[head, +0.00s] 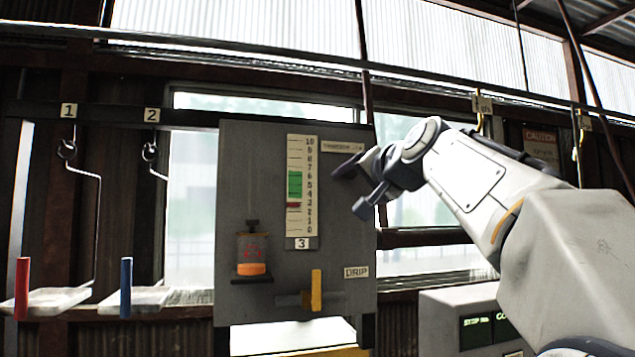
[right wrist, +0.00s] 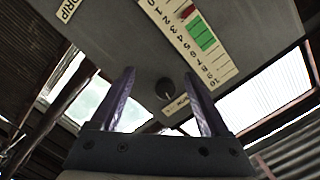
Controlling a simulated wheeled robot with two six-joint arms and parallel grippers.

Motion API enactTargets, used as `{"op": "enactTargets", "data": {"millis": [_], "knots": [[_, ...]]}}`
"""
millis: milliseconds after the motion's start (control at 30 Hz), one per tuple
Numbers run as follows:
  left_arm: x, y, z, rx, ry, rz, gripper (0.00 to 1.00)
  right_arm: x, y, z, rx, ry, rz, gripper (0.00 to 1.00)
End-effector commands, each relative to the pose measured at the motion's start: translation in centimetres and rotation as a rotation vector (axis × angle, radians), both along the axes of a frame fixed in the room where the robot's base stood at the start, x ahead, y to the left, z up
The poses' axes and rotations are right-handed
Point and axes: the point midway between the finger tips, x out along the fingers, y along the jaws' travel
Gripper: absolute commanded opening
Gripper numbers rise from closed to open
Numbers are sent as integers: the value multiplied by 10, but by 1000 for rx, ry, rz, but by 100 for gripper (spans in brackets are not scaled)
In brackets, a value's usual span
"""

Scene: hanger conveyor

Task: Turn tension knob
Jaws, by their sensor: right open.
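The tension knob (right wrist: 165,89) is a small round dark knob on the grey panel (head: 250,165), beside a small label (right wrist: 178,103). In the head view my right gripper hides it. My right gripper (head: 352,188) is open at the panel's right side. In the right wrist view its two fingers (right wrist: 163,88) point at the panel, with the knob between them in the picture and nothing held. I cannot tell whether the fingertips reach around it. A vertical gauge (head: 296,230) numbered 0 to 10 has a green band and a red mark below it. My left gripper is not in view.
The panel also bears an orange cup (head: 251,254), a yellow handle (head: 316,290) and a DRIP label (head: 356,272). Hooks with trays (head: 50,298) hang at left. A grey box with green displays (head: 478,329) stands at lower right.

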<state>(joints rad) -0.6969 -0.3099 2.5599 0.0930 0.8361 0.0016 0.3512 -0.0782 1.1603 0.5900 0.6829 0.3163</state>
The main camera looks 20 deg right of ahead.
Motion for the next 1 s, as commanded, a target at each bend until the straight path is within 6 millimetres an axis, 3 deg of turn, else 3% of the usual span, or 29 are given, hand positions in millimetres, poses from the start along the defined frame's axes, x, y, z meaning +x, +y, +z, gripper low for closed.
{"op": "enactTargets", "data": {"millis": [33, 100, 200, 367, 700, 1000], "knots": [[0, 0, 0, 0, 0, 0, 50, -6, -14, 19, 7, -42, -32, 79], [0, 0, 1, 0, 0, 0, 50, -11, -23, 34, 15, -78, -53, 79], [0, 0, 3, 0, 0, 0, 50, -12, -29, 43, 19, -100, -64, 79], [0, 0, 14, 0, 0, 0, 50, 8, -29, 46, 20, -98, -61, 79], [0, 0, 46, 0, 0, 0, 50, 69, -31, 46, 18, -98, -62, 79], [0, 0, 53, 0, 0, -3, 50, 90, -33, 43, 16, -101, -62, 79]]}}
